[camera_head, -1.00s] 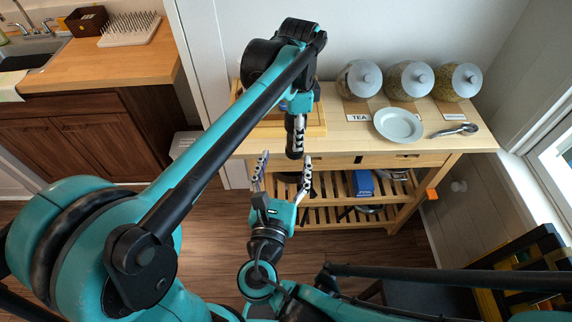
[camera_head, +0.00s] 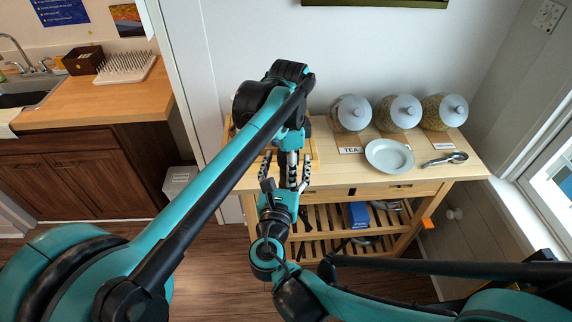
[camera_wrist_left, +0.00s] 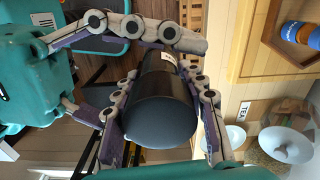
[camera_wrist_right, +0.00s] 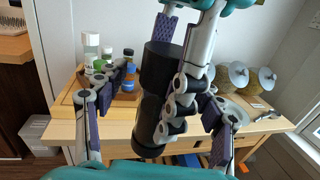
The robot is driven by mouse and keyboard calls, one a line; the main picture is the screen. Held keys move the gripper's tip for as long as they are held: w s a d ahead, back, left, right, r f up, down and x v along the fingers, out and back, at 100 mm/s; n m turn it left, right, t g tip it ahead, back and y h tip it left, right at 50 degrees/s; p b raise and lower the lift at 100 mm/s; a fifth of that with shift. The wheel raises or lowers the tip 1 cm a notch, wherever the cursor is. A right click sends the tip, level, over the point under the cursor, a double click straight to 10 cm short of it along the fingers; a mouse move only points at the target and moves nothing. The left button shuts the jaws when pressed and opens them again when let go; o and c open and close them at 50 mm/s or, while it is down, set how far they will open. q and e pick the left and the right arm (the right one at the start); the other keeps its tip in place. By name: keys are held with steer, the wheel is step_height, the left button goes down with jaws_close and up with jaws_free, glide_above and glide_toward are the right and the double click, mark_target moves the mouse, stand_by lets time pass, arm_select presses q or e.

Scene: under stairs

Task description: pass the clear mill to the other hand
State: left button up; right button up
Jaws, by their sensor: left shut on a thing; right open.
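The mill (camera_wrist_right: 152,90) is a dark, near-black cylinder; no clear part can be made out. My left gripper (camera_head: 291,172) is shut on it and holds it upright in front of the wooden table. In the left wrist view the mill's round end (camera_wrist_left: 160,121) shows between the left fingers. My right gripper (camera_head: 285,164) is open just below, pointing up. In the right wrist view its fingers (camera_wrist_right: 158,112) stand apart on either side of the mill. I see no right-hand grip on the mill. In the head view the arms mostly hide the mill.
A wooden table (camera_head: 335,172) holds a tray with bottles (camera_wrist_right: 66,103), several lidded jars (camera_head: 398,113), a pale plate (camera_head: 389,155) and a spoon (camera_head: 445,159). The table edge is close behind the grippers. A sink counter (camera_head: 95,104) stands at the left.

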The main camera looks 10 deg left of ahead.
steer(key=c, duration=1.5)
arm_select(q)
steer(key=o, duration=1.4)
arm_select(e)
steer(key=shift+o, duration=0.2)
steer(key=shift+a, duration=0.1)
arm_select(q)
steer(key=shift+d, duration=0.1)
step_height(320, 180, up, 11)
steer(key=shift+f, duration=0.2)
arm_select(e)
jaws_close()
arm_select(q)
steer(key=shift+a+r, duration=0.2)
steer(key=shift+r, duration=0.4)
steer(key=a+f+n+t+y, duration=0.2)
steer(key=a+f+n+t, duration=0.4)
steer(key=a+n, duration=0.65)
steer(key=s+d+f+n+t+h, duration=0.1)
steer(key=s+f+h, duration=0.1)
steer(key=s+f, duration=1.2)
steer(key=shift+n, duration=0.35)
